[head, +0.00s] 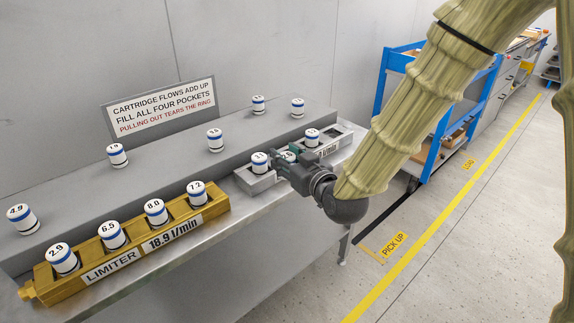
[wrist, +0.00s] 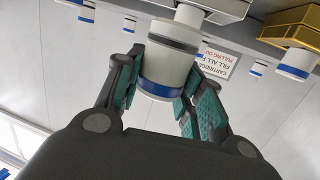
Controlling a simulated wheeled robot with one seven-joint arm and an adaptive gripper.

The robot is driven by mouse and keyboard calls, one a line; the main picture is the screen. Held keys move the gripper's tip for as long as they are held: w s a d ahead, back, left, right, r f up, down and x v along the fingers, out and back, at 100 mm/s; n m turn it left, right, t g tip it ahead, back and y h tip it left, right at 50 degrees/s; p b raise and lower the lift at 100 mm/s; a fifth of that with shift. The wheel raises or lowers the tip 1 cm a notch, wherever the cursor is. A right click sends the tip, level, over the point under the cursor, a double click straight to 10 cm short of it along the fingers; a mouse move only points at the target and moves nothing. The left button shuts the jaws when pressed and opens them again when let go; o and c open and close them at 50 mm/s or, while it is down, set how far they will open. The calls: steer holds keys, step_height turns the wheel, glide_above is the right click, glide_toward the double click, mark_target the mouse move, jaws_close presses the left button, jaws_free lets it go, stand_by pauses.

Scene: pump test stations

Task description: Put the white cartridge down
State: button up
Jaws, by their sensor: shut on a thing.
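The white cartridge (wrist: 168,62) has a blue band and a dark ring, and sits between the teal pads of my gripper (wrist: 160,92), which is shut on it. In the head view my gripper (head: 290,164) is at the grey block (head: 262,183), and its fingers hide most of the held cartridge. In the wrist view, which looks upside down, the cartridge's narrower end meets or overlaps the block's edge. I cannot tell whether it is seated in a pocket. A cartridge (head: 260,162) stands left of my gripper in the block, another (head: 312,137) to its right.
A brass limiter block (head: 215,209) holds several cartridges and reads 18.9 l/min. Loose cartridges, such as one marked 4.9 (head: 22,218), stand on the grey ledge (head: 165,165) behind. A sign (head: 160,107) stands at the wall. A blue cart (head: 385,75) is beyond my arm.

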steer(key=shift+s+d+f, duration=0.1)
steer(key=shift+s+f, duration=0.05)
steer(key=shift+s, duration=0.35)
steer(key=w, duration=0.5)
steer(key=w+d+f, duration=0.1)
steer(key=w, duration=0.9)
steer(key=shift+w+d+f+p, duration=0.2)
steer(key=shift+w+p, duration=0.15)
steer(key=shift+p, duration=0.05)
steer(key=shift+s+f, duration=0.1)
steer(key=shift+f, duration=1.65)
steer(key=shift+f, duration=0.15)
steer(key=o, duration=1.1)
